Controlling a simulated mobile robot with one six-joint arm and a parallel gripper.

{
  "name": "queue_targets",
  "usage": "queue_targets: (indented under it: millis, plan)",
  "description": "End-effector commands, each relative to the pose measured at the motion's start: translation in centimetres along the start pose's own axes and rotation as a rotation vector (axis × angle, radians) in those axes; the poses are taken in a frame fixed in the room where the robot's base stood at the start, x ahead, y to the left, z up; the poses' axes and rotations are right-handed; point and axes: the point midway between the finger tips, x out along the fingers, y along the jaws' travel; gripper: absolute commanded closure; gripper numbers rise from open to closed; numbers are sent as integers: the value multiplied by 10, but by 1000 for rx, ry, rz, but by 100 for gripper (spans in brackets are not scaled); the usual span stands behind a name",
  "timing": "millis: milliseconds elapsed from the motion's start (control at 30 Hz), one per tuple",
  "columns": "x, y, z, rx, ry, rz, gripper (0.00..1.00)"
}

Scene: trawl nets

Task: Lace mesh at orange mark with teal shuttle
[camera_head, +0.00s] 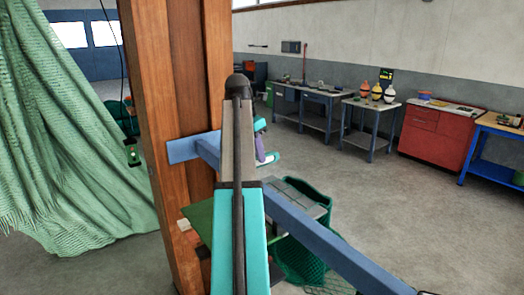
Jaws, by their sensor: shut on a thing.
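A green mesh net (60,130) hangs in folds at the left, its lower edge spread near the floor. I see no orange mark on the part in view. My own arm, teal and beige with a black hose, rises through the middle and hides what lies behind it. A small teal and purple piece (261,148) shows just right of the arm; I cannot tell whether it is my wrist or a separate thing. I cannot make out my gripper's fingers or a teal shuttle.
A wooden post (179,90) stands left of my arm. A blue beam (330,240) crosses behind the arm toward the lower right. A dark green net heap (305,255) lies on the floor. Benches (375,110) and a red cabinet (436,135) line the wall; floor before them is clear.

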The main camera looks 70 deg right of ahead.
Motion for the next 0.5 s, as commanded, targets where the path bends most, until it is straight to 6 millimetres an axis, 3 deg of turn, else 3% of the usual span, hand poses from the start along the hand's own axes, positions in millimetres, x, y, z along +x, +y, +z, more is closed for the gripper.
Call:
queue_targets:
  millis: [500]
  plan:
    - [-10, 0, -30, 0, 0, 0, 100]
